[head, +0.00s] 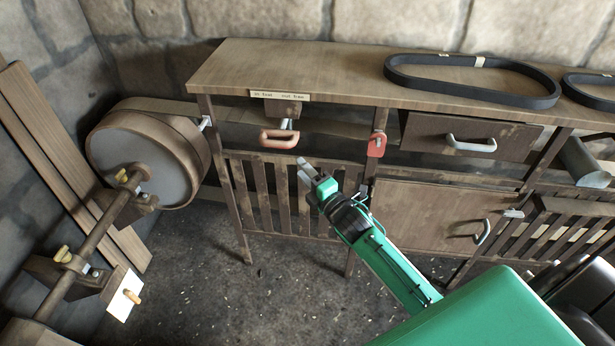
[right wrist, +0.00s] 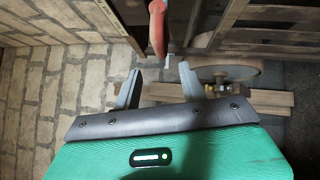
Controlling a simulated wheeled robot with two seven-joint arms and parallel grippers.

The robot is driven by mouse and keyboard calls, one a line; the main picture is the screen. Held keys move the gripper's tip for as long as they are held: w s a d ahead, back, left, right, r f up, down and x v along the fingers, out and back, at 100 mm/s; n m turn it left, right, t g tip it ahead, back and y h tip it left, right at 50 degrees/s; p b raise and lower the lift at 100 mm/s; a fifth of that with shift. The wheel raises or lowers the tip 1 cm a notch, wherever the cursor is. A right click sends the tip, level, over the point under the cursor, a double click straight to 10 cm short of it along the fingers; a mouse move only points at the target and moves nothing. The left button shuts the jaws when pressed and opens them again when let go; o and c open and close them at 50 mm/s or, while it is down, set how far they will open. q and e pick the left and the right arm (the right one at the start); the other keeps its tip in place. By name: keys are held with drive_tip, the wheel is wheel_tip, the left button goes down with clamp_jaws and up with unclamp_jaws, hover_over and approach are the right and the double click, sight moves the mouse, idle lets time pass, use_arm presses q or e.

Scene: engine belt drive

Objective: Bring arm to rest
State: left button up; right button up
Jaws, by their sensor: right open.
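My right gripper (head: 305,172) is open and empty, in front of the slatted lower part of the wooden bench (head: 330,62). Its green arm comes in from the lower right. In the right wrist view its two grey fingers (right wrist: 159,80) stand apart with nothing between them. An orange-red handle (head: 279,138) hangs under the bench top, above and left of the fingertips. A red handle (right wrist: 157,28) shows just beyond the fingers in the right wrist view; the gripper is not closed on it. My left gripper is not in view.
A large drum wheel (head: 150,155) on a shaft stands at left. A black belt (head: 470,80) lies on the bench, with part of another belt (head: 590,90) beside it. A red piece (head: 376,145) hangs on the bench post. Floor (head: 290,290) left of my arm is clear.

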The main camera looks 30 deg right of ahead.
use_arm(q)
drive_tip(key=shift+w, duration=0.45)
use_arm(e)
drive_tip(key=shift+s+d, duration=0.1)
drive_tip(key=shift+s, duration=0.35)
drive_tip(key=shift+f, duration=0.1)
